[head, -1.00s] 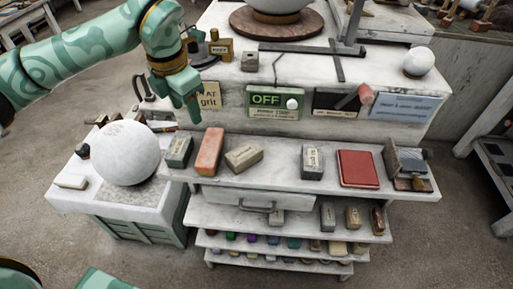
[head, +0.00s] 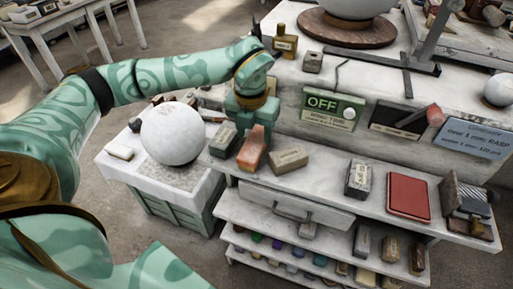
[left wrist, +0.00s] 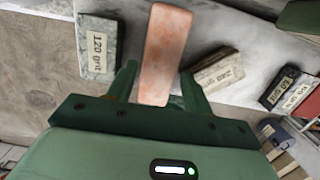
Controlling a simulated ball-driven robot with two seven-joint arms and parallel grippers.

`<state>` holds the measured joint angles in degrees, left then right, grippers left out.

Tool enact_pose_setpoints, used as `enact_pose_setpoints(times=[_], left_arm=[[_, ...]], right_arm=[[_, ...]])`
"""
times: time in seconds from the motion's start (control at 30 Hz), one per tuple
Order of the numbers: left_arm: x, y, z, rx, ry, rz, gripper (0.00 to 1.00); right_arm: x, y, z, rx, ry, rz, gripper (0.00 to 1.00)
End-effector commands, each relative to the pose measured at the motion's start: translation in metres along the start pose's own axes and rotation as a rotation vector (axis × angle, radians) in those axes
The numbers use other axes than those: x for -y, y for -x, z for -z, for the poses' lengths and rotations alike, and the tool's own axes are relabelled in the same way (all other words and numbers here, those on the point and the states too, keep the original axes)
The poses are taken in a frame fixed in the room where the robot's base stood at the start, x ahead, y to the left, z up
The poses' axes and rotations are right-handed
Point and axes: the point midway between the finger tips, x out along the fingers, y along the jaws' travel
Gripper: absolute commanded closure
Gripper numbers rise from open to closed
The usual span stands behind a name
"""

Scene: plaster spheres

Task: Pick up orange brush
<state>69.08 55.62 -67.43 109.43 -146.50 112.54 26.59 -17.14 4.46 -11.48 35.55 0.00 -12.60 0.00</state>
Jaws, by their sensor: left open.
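The orange thing is a plain, worn, brick-like block (head: 252,150) on the top shelf of the white bench; I see no bristles on it. It stands between a dark grey block (head: 223,139) and a beige block (head: 287,158). My left gripper (head: 250,122) is open just above and behind it, partly hiding its far end. In the left wrist view the orange block (left wrist: 166,40) lies between the two spread fingers (left wrist: 158,70), with a gap on each side. I cannot tell how far the fingertips are above the shelf. My right gripper is not in view.
The grey block marked 120 grit (left wrist: 97,45) and the beige block marked 240 grit (left wrist: 218,72) flank it closely. A white sphere (head: 171,133) sits on a low stand at left. A green OFF sign (head: 333,107) stands behind. A red pad (head: 408,196) lies to the right.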

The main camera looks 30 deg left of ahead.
Motion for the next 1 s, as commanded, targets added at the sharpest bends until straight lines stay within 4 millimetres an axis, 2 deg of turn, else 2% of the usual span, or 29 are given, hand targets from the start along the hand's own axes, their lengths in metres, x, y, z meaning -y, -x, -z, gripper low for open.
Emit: enact_pose_setpoints(times=[0.13,0.37,0.6,0.7,0.73,1.0], left_arm=[[0.001,-0.014,0.000,-0.001,0.000,0.000,0.49],[0.001,-0.051,0.001,-0.003,0.001,-0.001,0.49],[0.001,-0.052,0.000,0.001,0.000,0.000,0.49],[0.001,-0.052,0.000,0.001,0.000,0.000,0.77],[0.001,-0.052,0.000,0.001,0.000,0.000,0.80],[0.001,-0.051,0.000,0.001,0.000,0.000,0.80]], right_arm=[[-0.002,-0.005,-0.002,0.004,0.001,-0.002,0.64],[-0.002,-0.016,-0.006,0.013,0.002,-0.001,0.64],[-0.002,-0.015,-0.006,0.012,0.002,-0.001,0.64],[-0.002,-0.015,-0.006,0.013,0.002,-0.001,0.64],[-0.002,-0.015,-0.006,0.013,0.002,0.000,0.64],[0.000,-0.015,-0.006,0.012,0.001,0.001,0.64]])
